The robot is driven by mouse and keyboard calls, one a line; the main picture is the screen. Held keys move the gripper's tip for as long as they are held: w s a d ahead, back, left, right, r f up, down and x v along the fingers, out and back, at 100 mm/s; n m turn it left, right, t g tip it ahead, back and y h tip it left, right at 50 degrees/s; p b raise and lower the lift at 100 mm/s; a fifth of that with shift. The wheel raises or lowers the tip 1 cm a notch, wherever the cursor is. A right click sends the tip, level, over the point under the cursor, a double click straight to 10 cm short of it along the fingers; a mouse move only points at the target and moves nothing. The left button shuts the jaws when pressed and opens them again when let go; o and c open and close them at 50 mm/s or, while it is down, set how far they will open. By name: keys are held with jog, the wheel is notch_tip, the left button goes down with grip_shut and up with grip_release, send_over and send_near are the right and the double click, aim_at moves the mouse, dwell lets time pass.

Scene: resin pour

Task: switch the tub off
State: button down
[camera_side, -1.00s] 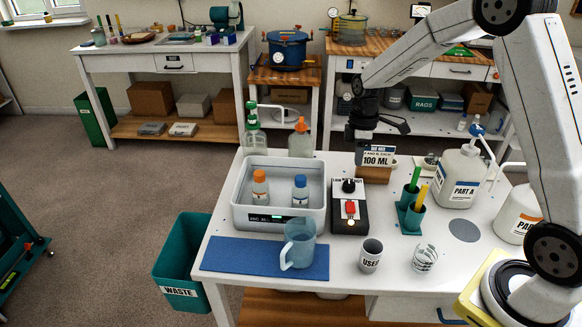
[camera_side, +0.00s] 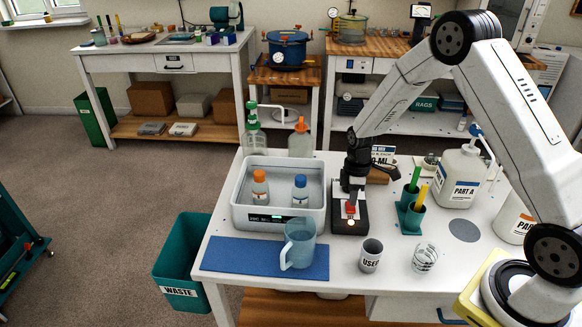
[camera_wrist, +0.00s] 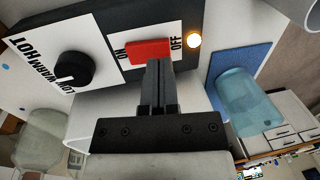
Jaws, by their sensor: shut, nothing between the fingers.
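The white tub (camera_side: 238,215) stands on the table with an orange-capped bottle (camera_side: 260,187) and a blue-capped bottle (camera_side: 300,190) in it. Its small front display is lit. The black control box (camera_side: 341,228) sits right beside it. In the wrist view the box's red switch (camera_wrist: 147,50) lies between the ON and OFF labels, and an amber lamp (camera_wrist: 194,41) glows beside OFF. A black knob (camera_wrist: 73,68) sits at the LOW/WARM/HOT scale. My gripper (camera_wrist: 157,66) is shut and empty, its tips at the switch's edge; I cannot tell whether they touch.
A blue pitcher (camera_side: 299,245) stands on the blue mat (camera_side: 225,256) in front of the tub. A USED cup (camera_side: 371,257) and a clear cup (camera_side: 425,258) stand in front of the box. A green holder (camera_side: 410,217) with sticks and the PART A jug (camera_side: 457,178) are to the right.

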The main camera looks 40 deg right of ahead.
jog(key=shift+s+f, duration=0.1)
jog(key=shift+f, duration=0.6)
jog(key=shift+s+a+f, duration=0.15)
jog(key=shift+a+f, duration=0.05)
jog(key=shift+f, duration=0.2)
jog(key=shift+d, duration=0.15)
jog(key=shift+w+d+r, duration=0.2)
jog(key=shift+w+d, duration=0.3)
jog(key=shift+w, duration=0.15)
jog(key=shift+r, duration=0.15)
